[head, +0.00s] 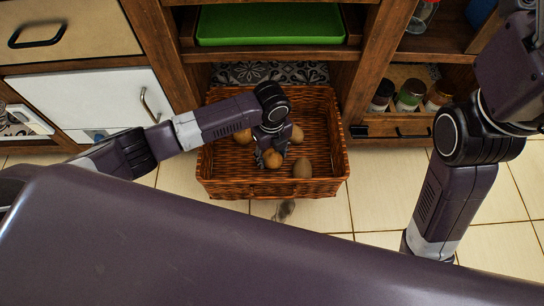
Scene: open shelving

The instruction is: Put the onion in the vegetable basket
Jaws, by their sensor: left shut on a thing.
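The brown wicker vegetable basket (215,165) stands on the tiled floor, partly in the lower shelf opening. My left gripper (270,155) reaches down inside it, shut on a round golden-brown thing that looks like the onion (273,161). The gripper partly covers it, and I cannot tell if it touches the basket floor. Other round brown vegetables lie around it: one at the left (243,136), one behind at the right (297,134) and one near the front (302,168). My right arm hangs at the right; its gripper is out of sight.
Wooden shelving surrounds the basket's rear, with a green box (270,25) on the shelf above. Several jars (411,94) stand in the right compartment. A small greyish thing (284,210) is on the floor in front of the basket.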

